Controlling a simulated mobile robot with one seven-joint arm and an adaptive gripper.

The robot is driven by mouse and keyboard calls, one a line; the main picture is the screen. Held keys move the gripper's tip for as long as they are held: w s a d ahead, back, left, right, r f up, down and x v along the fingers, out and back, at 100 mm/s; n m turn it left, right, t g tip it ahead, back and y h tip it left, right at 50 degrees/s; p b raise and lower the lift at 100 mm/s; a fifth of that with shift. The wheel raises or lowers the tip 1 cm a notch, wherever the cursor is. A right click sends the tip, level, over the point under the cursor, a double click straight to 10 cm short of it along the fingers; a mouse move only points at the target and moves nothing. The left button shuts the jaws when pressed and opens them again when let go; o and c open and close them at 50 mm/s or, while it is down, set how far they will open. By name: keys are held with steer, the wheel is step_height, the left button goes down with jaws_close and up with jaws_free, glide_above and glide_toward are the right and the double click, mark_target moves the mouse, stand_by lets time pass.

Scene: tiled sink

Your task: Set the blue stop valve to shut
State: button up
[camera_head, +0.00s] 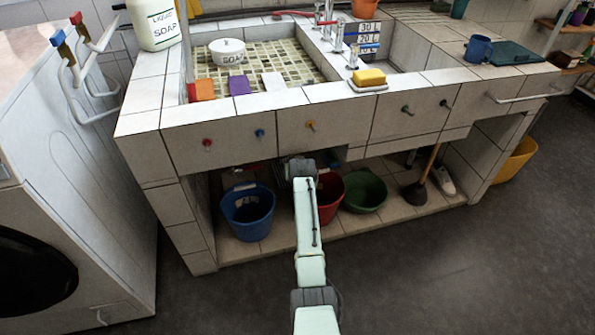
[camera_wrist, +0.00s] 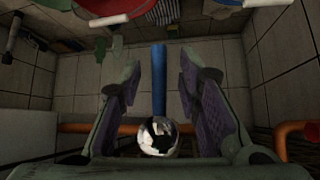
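In the wrist view, a blue lever (camera_wrist: 159,75) rises from a shiny chrome valve body (camera_wrist: 158,137). In that picture the lever runs across the line of the orange-brown pipe (camera_wrist: 90,128). My gripper (camera_wrist: 160,66) is open, with one finger on each side of the lever. Gaps show between both fingers and the lever, so it is not held. In the head view my arm reaches under the tiled sink front (camera_head: 345,122); the fingers and this valve are hidden there.
A blue bucket (camera_head: 248,210), a red bucket (camera_head: 329,197) and a green basin (camera_head: 363,191) stand below the sink close to my arm. A plunger (camera_head: 415,193) is further right. Tiled walls and another orange pipe (camera_wrist: 296,130) flank the gripper.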

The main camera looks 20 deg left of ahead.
steer(key=v, duration=1)
steer(key=shift+s+r, duration=0.2)
steer(key=shift+s, duration=0.1)
